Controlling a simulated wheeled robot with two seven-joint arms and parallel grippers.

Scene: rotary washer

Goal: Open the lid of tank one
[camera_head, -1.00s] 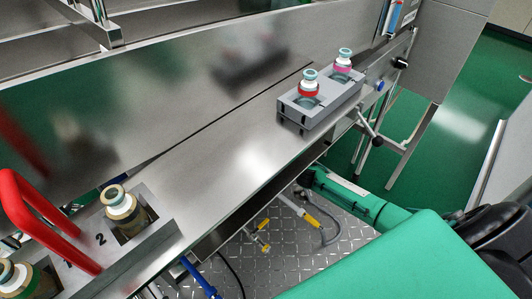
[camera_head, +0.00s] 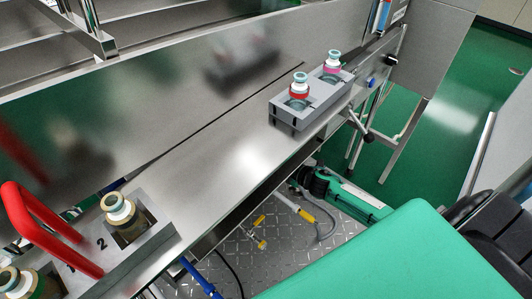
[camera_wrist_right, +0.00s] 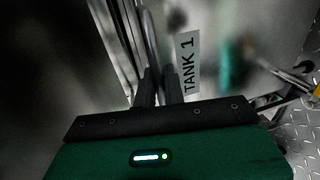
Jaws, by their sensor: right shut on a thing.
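A white label reading "TANK 1" (camera_wrist_right: 189,65) shows in the right wrist view on a grey metal surface. My right gripper (camera_wrist_right: 158,88) has its two dark fingers close together just left of the label, shut on a slim grey bar (camera_wrist_right: 150,35), apparently the tank one lid handle. Where the bar joins the lid is too dark to tell. In the head view neither the label nor the right gripper's fingers can be made out. My left gripper is not in view.
A grey holder (camera_head: 287,119) with two capped bottles stands on the steel ledge (camera_head: 235,155). A second holder with more bottles and a red handle (camera_head: 45,225) is at the lower left. Yellow-ended hoses (camera_head: 300,208) lie over the tread-plate floor (camera_head: 245,270). Green floor is open at right.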

